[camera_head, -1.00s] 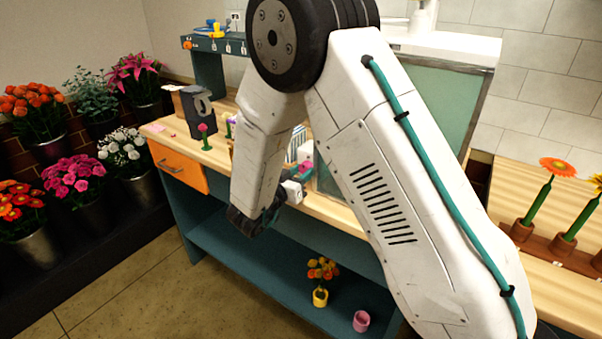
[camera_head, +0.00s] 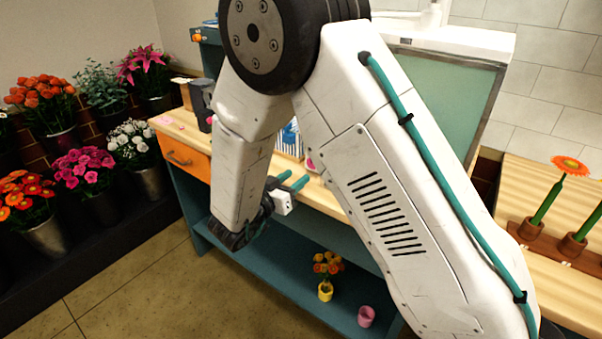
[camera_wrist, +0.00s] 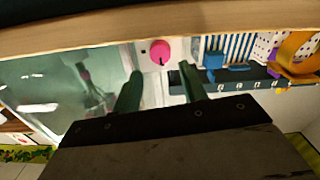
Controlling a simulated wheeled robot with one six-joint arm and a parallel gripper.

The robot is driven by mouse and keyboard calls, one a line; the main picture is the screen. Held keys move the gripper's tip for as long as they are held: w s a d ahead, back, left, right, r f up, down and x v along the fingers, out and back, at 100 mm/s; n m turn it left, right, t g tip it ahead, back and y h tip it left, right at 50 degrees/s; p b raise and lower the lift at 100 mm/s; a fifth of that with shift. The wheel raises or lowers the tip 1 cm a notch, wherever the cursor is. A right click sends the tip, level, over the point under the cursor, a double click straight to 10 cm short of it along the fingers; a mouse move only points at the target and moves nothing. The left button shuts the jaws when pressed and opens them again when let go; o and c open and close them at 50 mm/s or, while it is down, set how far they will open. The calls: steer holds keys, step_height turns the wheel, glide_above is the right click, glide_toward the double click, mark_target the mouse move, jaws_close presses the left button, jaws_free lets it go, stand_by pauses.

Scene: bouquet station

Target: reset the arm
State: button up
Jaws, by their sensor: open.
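My arm (camera_head: 400,190) is folded, with its white links bent in front of the bench. My gripper (camera_head: 297,182) is by the front edge of the wooden worktop and points away from me. Its two green fingers are apart and nothing shows between them. In the wrist view my gripper (camera_wrist: 161,84) shows the fingers open. A pink round thing (camera_wrist: 160,51) appears in line with the gap, beyond the fingertips. My arm hides much of the worktop.
The bench has an orange drawer (camera_head: 183,158) and a teal lower shelf (camera_head: 285,285) with a potted yellow-orange flower (camera_head: 326,272) and a pink pot (camera_head: 366,316). Flower buckets (camera_head: 88,190) stand at left. A frosted panel (camera_head: 455,95) rises behind my arm. Open floor (camera_head: 150,290) lies at front left.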

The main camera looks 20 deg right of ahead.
steer(key=shift+s+a, duration=0.15)
steer(key=shift+a, duration=0.05)
steer(key=w+r+y, duration=0.1)
steer(key=w+y, duration=0.1)
steer(key=w+r+t+y, duration=0.1)
steer(key=w+r+y, duration=0.1)
steer(key=shift+n, duration=0.3)
steer(key=s+a+r+n+y, duration=0.2)
steer(key=r+n+y, duration=0.1)
steer(key=r+y, duration=0.3)
steer(key=s+a+r+n+y, duration=0.1)
steer(key=s+r+n+y, duration=0.1)
steer(key=r+y, duration=0.35)
steer(key=s+d+n+g, duration=0.1)
steer(key=s+d+g, duration=0.4)
steer(key=s, duration=1.1)
steer(key=s+d+r+n+g, duration=0.1)
steer(key=s+d+g, duration=0.4)
steer(key=s, duration=1.2)
steer(key=shift+s+d+n+h, duration=0.25)
steer(key=shift+d+n+h, duration=0.2)
steer(key=shift+d+n, duration=0.55)
